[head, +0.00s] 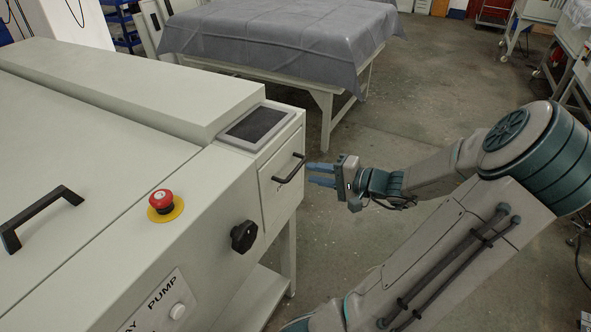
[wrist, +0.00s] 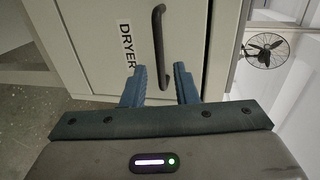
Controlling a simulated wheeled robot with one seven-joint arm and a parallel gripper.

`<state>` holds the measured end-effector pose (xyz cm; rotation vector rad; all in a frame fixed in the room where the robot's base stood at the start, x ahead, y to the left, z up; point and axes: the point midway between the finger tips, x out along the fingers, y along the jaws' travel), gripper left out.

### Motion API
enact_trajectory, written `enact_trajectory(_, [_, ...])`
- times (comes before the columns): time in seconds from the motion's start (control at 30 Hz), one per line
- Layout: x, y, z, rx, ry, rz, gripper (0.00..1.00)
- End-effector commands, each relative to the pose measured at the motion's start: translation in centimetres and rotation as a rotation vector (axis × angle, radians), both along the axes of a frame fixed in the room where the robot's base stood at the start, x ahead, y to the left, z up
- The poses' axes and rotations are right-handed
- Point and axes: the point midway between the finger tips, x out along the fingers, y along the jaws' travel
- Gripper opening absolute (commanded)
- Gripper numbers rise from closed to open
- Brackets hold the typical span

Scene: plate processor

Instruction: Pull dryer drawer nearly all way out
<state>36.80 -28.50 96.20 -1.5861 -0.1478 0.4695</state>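The dryer drawer (head: 281,182) is a pale front panel at the end of the processor cabinet, with a dark bar handle (head: 290,168). In the wrist view the drawer front (wrist: 190,40) carries the label DRYER, and its handle (wrist: 158,45) runs upright in the picture. The drawer looks shut, its front close to flush with the cabinet. My gripper (head: 312,175) is just in front of the handle. In the wrist view its blue fingers (wrist: 160,85) are apart, with the lower end of the handle appearing between them. I cannot tell whether they touch it.
The processor cabinet (head: 120,100) fills the left, with a red emergency button (head: 162,199), a black knob (head: 243,236) and a dark panel (head: 256,124) on it. A cloth-covered table (head: 280,40) stands behind. The floor (head: 420,110) beyond my arm is clear.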

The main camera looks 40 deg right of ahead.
Motion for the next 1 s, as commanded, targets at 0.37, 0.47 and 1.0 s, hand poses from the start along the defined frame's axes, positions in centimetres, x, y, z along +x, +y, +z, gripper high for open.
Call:
enact_trajectory(0.37, [5.4, 2.3, -1.3, 0.0, 0.0, 0.002, 0.26])
enact_trajectory(0.47, [5.8, 2.4, -1.3, 0.001, 0.001, 0.001, 0.26])
enact_trajectory(1.0, [5.9, 2.5, -1.4, -0.001, 0.002, 0.0, 0.0])
